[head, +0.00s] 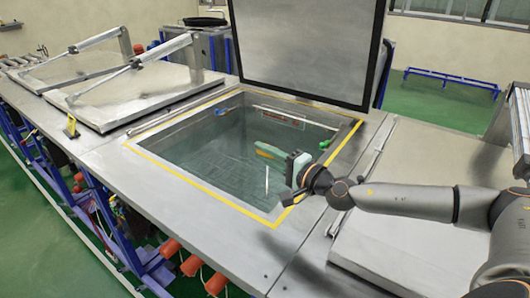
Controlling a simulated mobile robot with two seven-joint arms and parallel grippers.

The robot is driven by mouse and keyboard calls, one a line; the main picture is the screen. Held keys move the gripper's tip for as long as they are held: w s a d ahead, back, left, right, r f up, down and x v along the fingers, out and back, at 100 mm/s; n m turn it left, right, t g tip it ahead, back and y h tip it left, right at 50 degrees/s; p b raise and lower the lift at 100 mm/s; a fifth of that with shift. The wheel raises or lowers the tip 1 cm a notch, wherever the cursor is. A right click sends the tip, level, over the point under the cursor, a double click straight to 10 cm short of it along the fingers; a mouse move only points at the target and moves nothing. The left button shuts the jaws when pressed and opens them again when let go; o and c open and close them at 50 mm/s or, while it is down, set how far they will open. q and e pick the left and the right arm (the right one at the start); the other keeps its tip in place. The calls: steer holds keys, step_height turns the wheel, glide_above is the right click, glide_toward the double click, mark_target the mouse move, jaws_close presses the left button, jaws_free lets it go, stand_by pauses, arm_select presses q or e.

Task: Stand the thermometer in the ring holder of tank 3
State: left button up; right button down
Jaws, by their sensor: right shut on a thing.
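My right gripper (271,155) reaches in from the right over the open tank (175,172). It is shut on the thermometer (267,182), a thin white stick hanging about upright below the fingers, over the water. The fingers hide its top. A small green piece (325,144) sits at the tank's right inner edge, and a small blue piece (222,111) at the far left inner edge. I cannot tell whether either is the ring holder. No tank number is readable. My left gripper is not in view.
The tank's lid (307,45) stands raised behind the opening. Closed lids with arms (130,90) lie to the left, and another closed lid (400,245) lies to the right. A small yellow object (71,126) stands on the front left ledge. The front rim is clear.

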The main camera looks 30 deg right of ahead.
step_height(320, 180, down, 7)
steer(key=b, duration=0.5)
stand_by(0.4)
steer(key=shift+r+p, duration=0.15)
steer(key=shift+p, duration=0.3)
stand_by(1.5)
steer(key=shift+f, duration=0.25)
